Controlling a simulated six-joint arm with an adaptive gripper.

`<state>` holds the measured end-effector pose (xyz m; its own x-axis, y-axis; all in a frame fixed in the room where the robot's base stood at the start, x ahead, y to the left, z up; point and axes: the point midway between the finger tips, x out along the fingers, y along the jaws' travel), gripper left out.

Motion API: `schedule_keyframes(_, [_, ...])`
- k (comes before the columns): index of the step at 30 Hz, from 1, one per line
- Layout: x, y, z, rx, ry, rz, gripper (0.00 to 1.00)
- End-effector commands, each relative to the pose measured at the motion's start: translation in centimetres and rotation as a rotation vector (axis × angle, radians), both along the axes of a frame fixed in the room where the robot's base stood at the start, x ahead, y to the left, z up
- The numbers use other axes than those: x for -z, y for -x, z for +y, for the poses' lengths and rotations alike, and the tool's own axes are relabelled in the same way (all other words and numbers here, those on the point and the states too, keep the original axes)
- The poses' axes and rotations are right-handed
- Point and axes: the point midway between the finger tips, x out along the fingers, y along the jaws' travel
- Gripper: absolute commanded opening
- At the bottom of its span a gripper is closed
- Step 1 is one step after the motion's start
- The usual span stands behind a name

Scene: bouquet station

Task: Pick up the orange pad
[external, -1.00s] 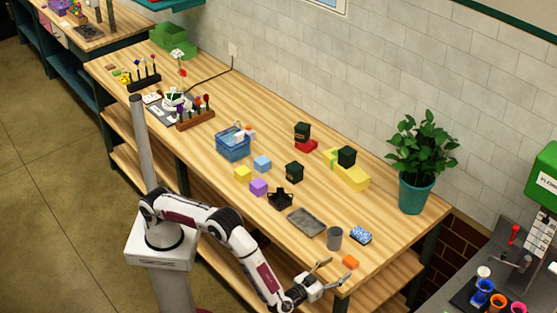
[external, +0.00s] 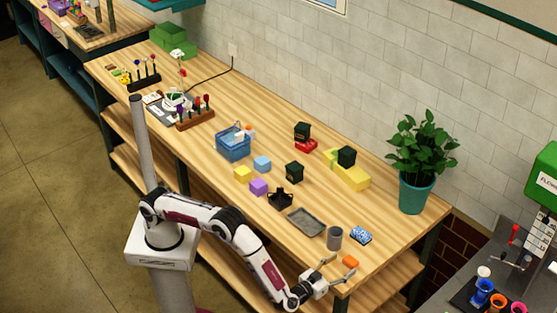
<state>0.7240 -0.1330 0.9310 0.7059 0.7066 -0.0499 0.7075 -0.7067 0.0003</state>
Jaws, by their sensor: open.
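The orange pad (external: 351,262) is a small flat block lying on the wooden table near its front right corner. My gripper (external: 341,267) is open at that corner, with its fingers reaching toward the pad. One finger appears close to the pad's near side and the other is off to its left. From this view I cannot tell whether either finger touches the pad or how high the gripper is above the table.
A grey cup (external: 335,238), a blue-and-white patterned block (external: 360,235) and a grey tray (external: 306,222) stand just behind the pad. A potted plant (external: 416,192) stands at the right end. The table's front edge runs close by my gripper.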

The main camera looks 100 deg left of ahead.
Motion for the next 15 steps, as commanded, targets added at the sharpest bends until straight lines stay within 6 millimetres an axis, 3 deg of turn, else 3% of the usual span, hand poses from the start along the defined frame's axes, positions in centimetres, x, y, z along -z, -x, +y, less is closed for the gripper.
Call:
schedule_keyframes(8, [0.0, -0.5, 0.4, -0.001, 0.000, 0.000, 0.61])
schedule_keyframes(15, [0.1, -2.4, 1.9, -0.001, 0.000, 0.000, 0.61])
